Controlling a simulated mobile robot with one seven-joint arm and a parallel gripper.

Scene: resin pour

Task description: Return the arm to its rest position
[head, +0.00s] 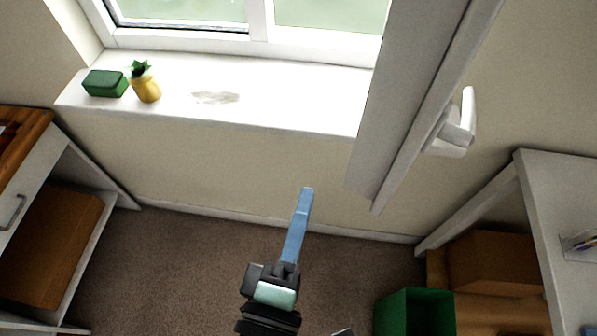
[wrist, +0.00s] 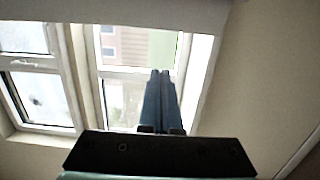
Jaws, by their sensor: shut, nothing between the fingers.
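My gripper (head: 307,191) has long blue fingers and shows in the lower middle of the head view, in front of the wall below the window sill. In the wrist view the gripper (wrist: 160,73) has its two blue fingers together, with nothing between them. It points toward the window and is apart from everything around it. Part of my dark wrist shows below the fingers in the head view.
The window sill (head: 300,112) holds a green box (head: 105,84), a yellow pineapple-shaped object (head: 147,86) and a pale smear (head: 215,97). An open window sash with a white handle (head: 462,122) juts out at right. A green bin (head: 402,312) stands lower right. Carpet lies below.

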